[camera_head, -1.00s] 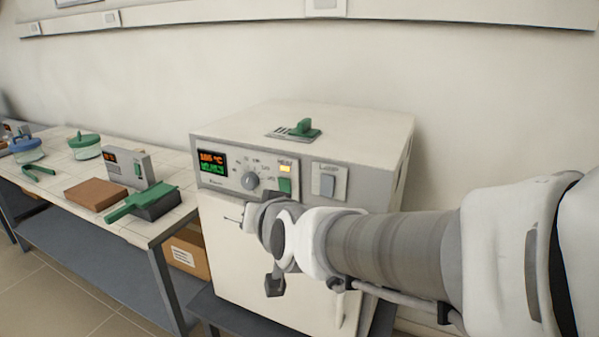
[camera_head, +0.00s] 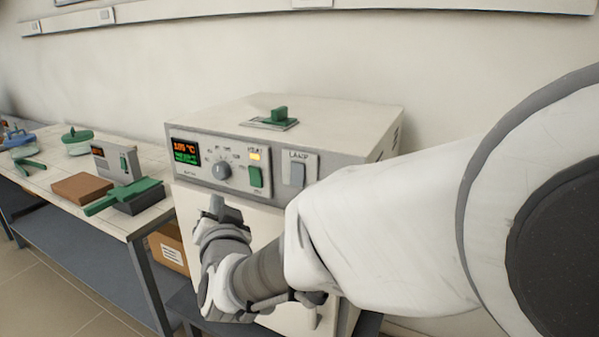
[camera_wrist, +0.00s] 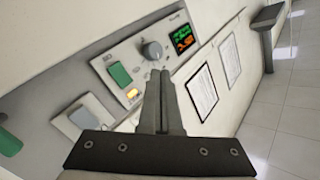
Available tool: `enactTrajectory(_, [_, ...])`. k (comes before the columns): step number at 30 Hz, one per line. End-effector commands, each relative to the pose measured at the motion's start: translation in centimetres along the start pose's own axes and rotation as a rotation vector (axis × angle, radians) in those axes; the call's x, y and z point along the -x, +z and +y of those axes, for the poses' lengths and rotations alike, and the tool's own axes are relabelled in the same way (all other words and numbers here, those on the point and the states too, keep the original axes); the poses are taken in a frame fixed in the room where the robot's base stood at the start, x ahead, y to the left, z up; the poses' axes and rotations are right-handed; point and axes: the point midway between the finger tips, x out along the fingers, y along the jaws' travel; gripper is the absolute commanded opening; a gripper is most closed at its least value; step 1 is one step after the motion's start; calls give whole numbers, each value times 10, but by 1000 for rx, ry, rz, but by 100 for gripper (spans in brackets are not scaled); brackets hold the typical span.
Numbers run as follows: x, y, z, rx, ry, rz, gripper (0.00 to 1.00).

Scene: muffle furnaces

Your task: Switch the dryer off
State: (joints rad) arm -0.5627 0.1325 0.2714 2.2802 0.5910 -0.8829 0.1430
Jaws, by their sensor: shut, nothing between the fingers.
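The dryer (camera_head: 352,122) is a white box with a grey control panel. Its display (camera_head: 186,152) is lit, reading about 105 °C in orange above a green line. A grey knob (camera_head: 222,171), a lit yellow indicator (camera_head: 254,156) and a green rocker switch (camera_head: 255,177) sit on the panel. A grey lamp switch (camera_head: 297,174) is to their right. My gripper (camera_head: 215,207) is shut and empty, below the knob and in front of the door. In the wrist view, the closed fingertips (camera_wrist: 160,76) appear near the knob (camera_wrist: 152,49), beside the green switch (camera_wrist: 119,74). Contact is not visible.
A green slider (camera_head: 279,115) is on the dryer's top. To the left, a bench (camera_head: 107,222) carries a brown block (camera_head: 82,188), a small grey instrument (camera_head: 114,160), green tools and lidded containers. A cardboard box (camera_head: 168,250) sits beneath. My arm covers the dryer's lower right.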

Motion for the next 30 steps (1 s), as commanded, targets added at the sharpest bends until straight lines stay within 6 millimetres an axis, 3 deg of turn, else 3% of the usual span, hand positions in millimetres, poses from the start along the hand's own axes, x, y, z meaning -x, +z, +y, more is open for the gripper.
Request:
enactTrajectory(11, [-5, -4, 3, 0, 2, 0, 0])
enactTrajectory(30, [-58, -41, 43, 0, 1, -1, 0])
